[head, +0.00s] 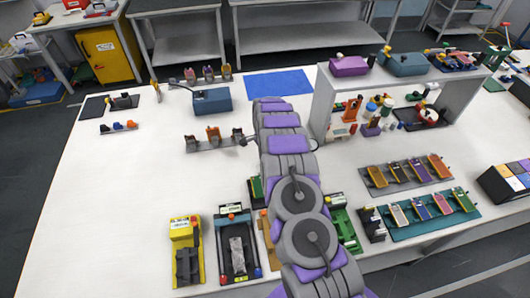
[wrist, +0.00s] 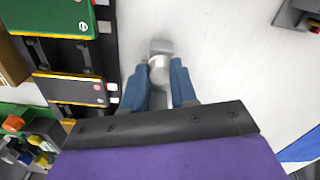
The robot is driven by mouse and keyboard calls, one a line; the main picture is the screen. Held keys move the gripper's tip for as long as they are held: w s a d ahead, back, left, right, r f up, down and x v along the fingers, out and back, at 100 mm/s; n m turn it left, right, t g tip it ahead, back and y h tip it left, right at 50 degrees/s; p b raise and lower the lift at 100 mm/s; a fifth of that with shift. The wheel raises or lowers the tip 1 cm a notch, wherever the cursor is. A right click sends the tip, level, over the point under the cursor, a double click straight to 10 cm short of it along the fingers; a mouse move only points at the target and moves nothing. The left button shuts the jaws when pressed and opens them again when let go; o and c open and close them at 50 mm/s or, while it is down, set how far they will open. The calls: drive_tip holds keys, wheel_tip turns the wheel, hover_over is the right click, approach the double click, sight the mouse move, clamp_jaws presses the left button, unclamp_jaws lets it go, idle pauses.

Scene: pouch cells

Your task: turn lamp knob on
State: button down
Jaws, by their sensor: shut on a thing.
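In the wrist view, my gripper (wrist: 159,70) has its two blue fingers on either side of a round, pale grey knob (wrist: 159,66). The fingers are closed on the knob, which sits in front of a small grey block (wrist: 160,47) on the white surface. I cannot see a lamp or tell whether one is lit. In the head view, my grey and purple arm reaches up the middle of the table, and my gripper and the knob are hidden there.
The surface right of the knob is mostly clear. In the head view, the white table (head: 110,180) holds a blue mat (head: 278,83) and a grey shelf (head: 322,100).

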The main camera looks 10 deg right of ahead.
drive_tip(key=m+p, duration=0.1)
drive_tip(key=m, duration=0.1)
drive_tip(key=m+p, duration=0.1)
drive_tip(key=shift+w+a+r+m, duration=0.1)
drive_tip(key=shift+a+r+m, duration=0.05)
drive_tip(key=shift+m, duration=0.25)
drive_tip(key=shift+m+p, duration=0.6)
drive_tip(key=c, duration=1.2)
unclamp_jaws()
drive_tip(key=shift+o, duration=0.2)
wheel_tip(320, 180, up, 17)
drive_tip(key=shift+p, duration=0.35)
